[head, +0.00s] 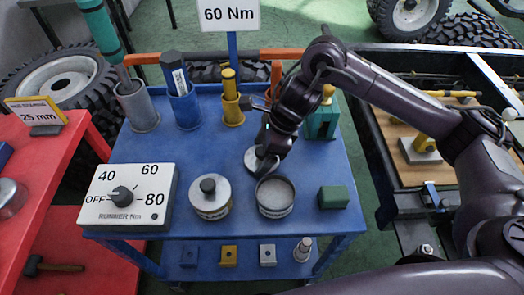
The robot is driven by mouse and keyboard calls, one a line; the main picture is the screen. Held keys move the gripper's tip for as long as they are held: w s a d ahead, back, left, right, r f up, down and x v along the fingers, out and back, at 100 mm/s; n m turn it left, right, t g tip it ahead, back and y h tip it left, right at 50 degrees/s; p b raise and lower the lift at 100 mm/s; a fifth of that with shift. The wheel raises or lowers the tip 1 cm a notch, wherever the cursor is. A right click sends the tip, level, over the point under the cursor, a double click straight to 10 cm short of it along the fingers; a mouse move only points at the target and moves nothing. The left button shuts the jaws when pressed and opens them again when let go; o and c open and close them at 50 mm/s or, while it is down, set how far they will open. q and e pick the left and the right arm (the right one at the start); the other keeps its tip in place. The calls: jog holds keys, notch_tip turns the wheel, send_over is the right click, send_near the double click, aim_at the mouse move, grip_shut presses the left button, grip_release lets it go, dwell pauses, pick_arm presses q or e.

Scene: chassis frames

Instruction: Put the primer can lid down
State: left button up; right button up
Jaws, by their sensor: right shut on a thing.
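My right gripper (264,153) reaches in from the right over the blue cart (309,164). It is shut on a round grey primer can lid (252,161), which the gripper partly hides. The lid is just behind an open can (275,197) with pale grey contents. I cannot tell whether the lid touches the cart top. A second can (211,204), to the left of the open one, has a lid with a black knob on it. My left gripper is not in view.
A white dial box (130,196) stands left of the cans and a green block (333,197) right of them. Coloured tool holders (184,105) line the cart's back edge. Free cart surface lies left of the lid. A red table (65,150) is at left.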

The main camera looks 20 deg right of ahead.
jog(key=shift+f, duration=0.1)
jog(key=o, duration=0.7)
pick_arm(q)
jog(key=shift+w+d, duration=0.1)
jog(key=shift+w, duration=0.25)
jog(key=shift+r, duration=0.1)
pick_arm(e)
jog(key=shift+r, duration=0.2)
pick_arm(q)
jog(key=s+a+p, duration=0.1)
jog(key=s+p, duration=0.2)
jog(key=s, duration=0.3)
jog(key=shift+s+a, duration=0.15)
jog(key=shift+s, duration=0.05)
pick_arm(e)
jog(key=v, duration=1.2)
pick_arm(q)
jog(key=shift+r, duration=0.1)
